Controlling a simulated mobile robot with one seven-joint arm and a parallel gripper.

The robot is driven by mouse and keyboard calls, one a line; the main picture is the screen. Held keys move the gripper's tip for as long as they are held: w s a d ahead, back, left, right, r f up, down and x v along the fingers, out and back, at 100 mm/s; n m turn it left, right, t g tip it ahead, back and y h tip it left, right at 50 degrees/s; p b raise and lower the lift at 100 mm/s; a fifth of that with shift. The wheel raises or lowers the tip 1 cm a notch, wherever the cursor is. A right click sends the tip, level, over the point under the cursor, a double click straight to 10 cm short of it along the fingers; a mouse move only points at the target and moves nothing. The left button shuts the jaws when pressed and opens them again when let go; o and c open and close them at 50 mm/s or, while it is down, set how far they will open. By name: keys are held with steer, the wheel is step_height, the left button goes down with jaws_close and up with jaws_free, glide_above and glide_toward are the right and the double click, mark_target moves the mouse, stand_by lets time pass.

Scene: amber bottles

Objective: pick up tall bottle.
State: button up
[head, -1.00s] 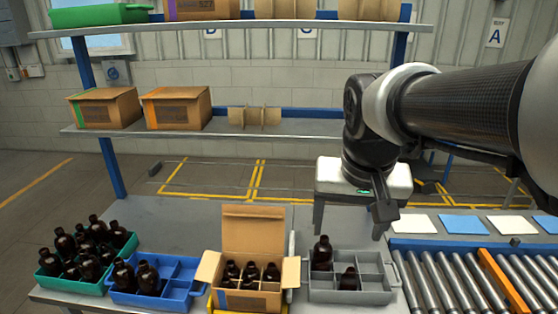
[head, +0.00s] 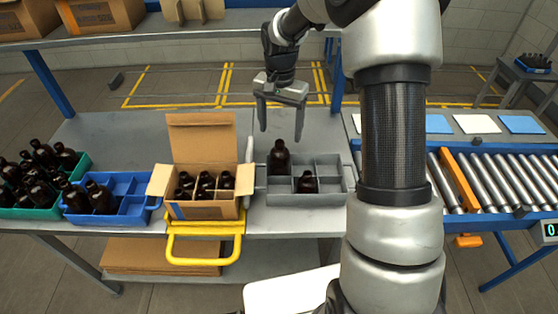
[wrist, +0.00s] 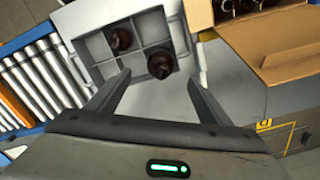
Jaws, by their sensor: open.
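The tall dark amber bottle (head: 279,158) stands upright in the back left cell of a grey divided crate (head: 322,199). It also shows from above in the wrist view (wrist: 160,66). A shorter amber bottle (head: 306,183) stands in a front cell of the same crate, and it shows in the wrist view (wrist: 120,40). My gripper (head: 281,122) is open and empty, pointing down above and behind the crate. In the wrist view my two fingers (wrist: 158,79) are spread, with the tall bottle beyond and between their tips.
An open cardboard box (head: 201,209) with several bottles stands left of the crate, its flap raised. A blue crate (head: 131,207) and a green crate (head: 80,172) with bottles are further left. A roller conveyor (head: 497,178) is at the right. A shelf (head: 130,37) is behind.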

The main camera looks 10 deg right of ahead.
mark_target(280, 153)
step_height(280, 153, down, 11)
steer(key=shift+w+r+p, duration=0.1)
steer(key=shift+r+p, duration=0.05)
steer(key=shift+p, duration=0.45)
steer(key=shift+c, duration=0.3)
steer(key=c, duration=1.2)
steer(key=shift+r, duration=0.1)
step_height(280, 153, up, 10)
steer(key=shift+a+f+b, duration=0.1)
steer(key=shift+b, duration=0.3)
